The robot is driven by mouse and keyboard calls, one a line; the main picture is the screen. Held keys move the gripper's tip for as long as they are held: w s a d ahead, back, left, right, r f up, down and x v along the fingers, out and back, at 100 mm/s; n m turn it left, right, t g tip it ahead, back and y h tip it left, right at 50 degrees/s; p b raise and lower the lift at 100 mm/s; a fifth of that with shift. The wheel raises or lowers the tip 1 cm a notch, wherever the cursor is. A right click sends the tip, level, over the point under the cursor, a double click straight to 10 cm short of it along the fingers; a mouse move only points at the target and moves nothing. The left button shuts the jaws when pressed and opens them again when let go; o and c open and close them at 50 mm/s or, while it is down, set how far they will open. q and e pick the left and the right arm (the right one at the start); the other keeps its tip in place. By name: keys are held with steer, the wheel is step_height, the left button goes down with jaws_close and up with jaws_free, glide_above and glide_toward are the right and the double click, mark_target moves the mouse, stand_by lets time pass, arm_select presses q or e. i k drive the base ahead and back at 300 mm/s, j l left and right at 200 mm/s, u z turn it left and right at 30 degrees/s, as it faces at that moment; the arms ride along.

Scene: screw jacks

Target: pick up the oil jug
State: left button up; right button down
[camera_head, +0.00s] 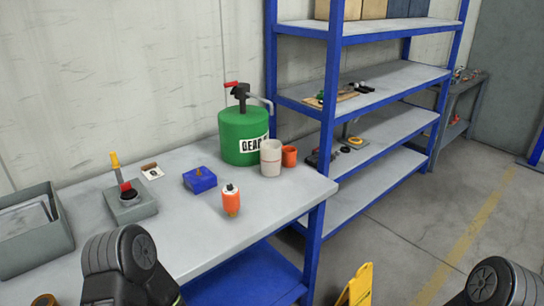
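A pale, translucent jug (271,158), which looks like the oil jug, stands upright near the back right of the grey workbench (185,232). It is just in front of a green drum (240,136) with a pump on top and a white label that begins "GEA". The jug hides part of the drum and its label. An orange cup (289,156) is close at the jug's right. Black links of both my arms show at the bottom edge. Neither gripper shows, and nothing is seen touching the jug.
An orange bottle (231,200), a blue block (199,180) and a grey block with a yellow-handled tool (131,203) stand on the bench. A grey bin (35,238) is at left. Blue shelving (331,120) rises behind the bench. A yellow sign (358,287) stands on the floor.

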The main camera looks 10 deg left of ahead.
mark_target(270, 151)
steer(key=i+j+z, duration=0.1)
steer(key=i+z, duration=0.35)
steer(key=i+j+z, duration=0.4)
steer(key=i, duration=0.2)
